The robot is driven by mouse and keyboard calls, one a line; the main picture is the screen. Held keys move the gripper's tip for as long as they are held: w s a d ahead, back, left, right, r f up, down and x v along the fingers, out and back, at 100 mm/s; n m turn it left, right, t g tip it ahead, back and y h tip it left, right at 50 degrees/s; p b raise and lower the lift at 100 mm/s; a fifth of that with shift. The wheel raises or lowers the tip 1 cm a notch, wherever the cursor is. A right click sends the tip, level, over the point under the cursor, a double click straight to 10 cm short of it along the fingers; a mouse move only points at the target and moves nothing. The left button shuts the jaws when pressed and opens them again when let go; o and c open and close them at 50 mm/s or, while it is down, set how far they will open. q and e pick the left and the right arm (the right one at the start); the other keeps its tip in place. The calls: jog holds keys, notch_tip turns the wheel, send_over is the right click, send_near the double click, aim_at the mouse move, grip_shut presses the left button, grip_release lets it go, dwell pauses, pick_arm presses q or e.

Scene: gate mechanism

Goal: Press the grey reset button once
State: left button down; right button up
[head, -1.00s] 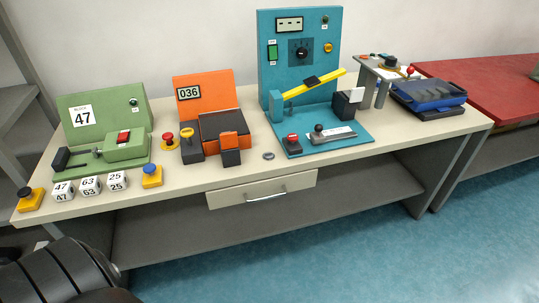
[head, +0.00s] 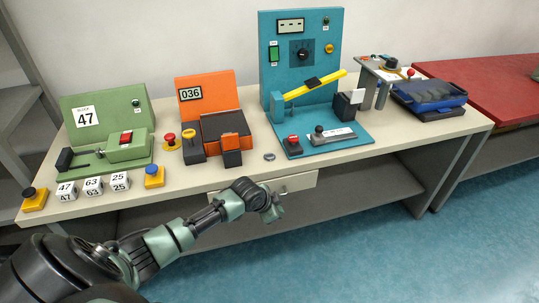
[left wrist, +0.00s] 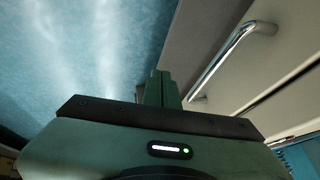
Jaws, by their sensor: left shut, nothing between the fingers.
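A small grey round piece (head: 269,156) lies flat near the front edge of the table, between the orange unit and the teal unit. It looks like the grey reset button, but no label can be read. My left gripper (head: 275,207) is in front of the table at the drawer, below and in front of the grey piece and apart from it. In the left wrist view its fingers (left wrist: 163,88) are together with nothing between them, and the grey piece does not show there. My right gripper is not in view.
The drawer (head: 300,182) is shut; its handle (left wrist: 232,55) shows close to my fingers in the left wrist view. The orange unit (head: 207,92) and the teal unit (head: 301,75) flank the grey piece.

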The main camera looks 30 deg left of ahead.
pick_arm(q)
jog(key=w+a+r+m+t, duration=0.15)
jog(key=w+r, duration=0.35)
jog(key=r, duration=0.7)
notch_tip(320, 180, up, 10)
jog(key=r+t, duration=0.1)
send_over(268, 157)
jog(key=shift+f+m, duration=0.25)
jog(key=shift+m, duration=0.1)
jog(key=shift+f, duration=0.1)
notch_tip(268, 157, down, 7)
jog(key=b, duration=0.7)
jog(key=shift+s+b, duration=0.1)
jog(key=shift+b, duration=0.2)
jog(key=shift+f, duration=0.85)
jog(key=shift+f, duration=0.1)
